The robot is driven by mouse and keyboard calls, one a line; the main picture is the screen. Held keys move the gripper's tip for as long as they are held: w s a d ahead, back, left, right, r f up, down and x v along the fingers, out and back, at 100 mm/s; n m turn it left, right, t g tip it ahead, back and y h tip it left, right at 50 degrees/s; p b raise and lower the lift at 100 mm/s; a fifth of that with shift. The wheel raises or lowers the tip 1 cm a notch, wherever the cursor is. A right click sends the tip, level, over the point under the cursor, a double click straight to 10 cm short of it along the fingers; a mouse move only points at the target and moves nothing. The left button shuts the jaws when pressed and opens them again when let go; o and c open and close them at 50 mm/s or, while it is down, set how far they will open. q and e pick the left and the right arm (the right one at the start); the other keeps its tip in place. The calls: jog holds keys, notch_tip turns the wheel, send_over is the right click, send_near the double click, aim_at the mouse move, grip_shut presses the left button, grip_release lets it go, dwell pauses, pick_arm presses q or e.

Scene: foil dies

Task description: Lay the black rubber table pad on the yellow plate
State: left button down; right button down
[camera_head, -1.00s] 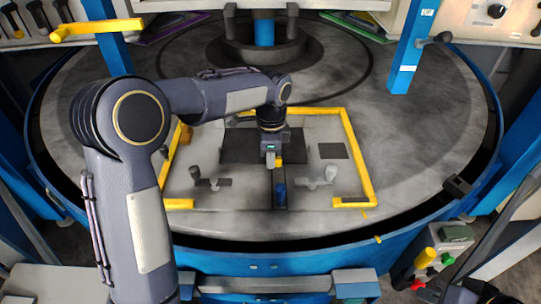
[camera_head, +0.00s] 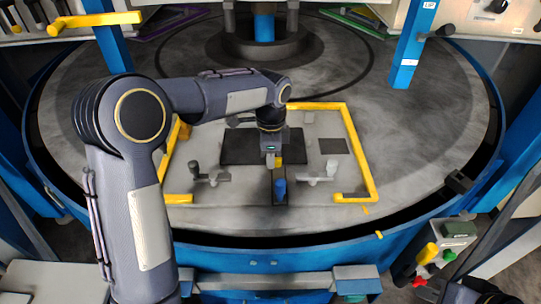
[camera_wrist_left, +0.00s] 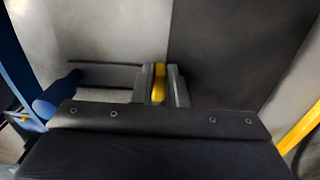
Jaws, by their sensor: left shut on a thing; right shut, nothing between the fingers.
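A flat black rectangular pad (camera_head: 238,147) lies inside a light grey plate (camera_head: 318,200) edged with yellow rails (camera_head: 357,150). The pad also shows at the upper right of the left wrist view (camera_wrist_left: 235,45). My left gripper (camera_head: 272,161) is over the front edge of the pad and hides part of it. In the left wrist view its fingers (camera_wrist_left: 159,85) are shut on a narrow yellow piece (camera_wrist_left: 159,78). What this piece belongs to is hidden.
A blue piece (camera_head: 279,188) stands just in front of my left gripper. Small grey clamps (camera_head: 209,178) (camera_head: 317,176) flank it. A small dark square (camera_head: 333,146) lies at the right of the plate. The round grey table (camera_head: 430,130) is clear beyond the rails.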

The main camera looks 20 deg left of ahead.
pick_arm(q)
jog(key=shift+f, duration=0.2)
jog(key=c, duration=1.4)
grip_release()
jog(key=shift+o, duration=0.2)
jog(key=shift+r, duration=0.1)
notch_tip(320, 180, up, 7)
jog(key=shift+f, duration=0.1)
jog(key=shift+r, duration=0.45)
jog(key=shift+s+a+r, duration=0.1)
jog(key=shift+s, duration=0.05)
jog(key=s+a+r+n+t+h, duration=0.1)
jog(key=s+a+n, duration=0.3)
jog(key=s, duration=0.4)
jog(key=s+a+r+n+t+h, duration=0.1)
jog(key=s+a+n+t+h, duration=0.2)
jog(key=s, duration=0.5)
jog(key=s+f+n, duration=0.3)
jog(key=s+n, duration=0.1)
jog(key=s, duration=0.2)
jog(key=s+d+f+n+t, duration=0.1)
jog(key=s+f+n, duration=0.1)
jog(key=s+n, duration=0.3)
jog(key=shift+s+d+f+n+t, duration=0.2)
jog(key=shift+s+f+n+t, duration=0.1)
jog(key=shift+s+f, duration=0.1)
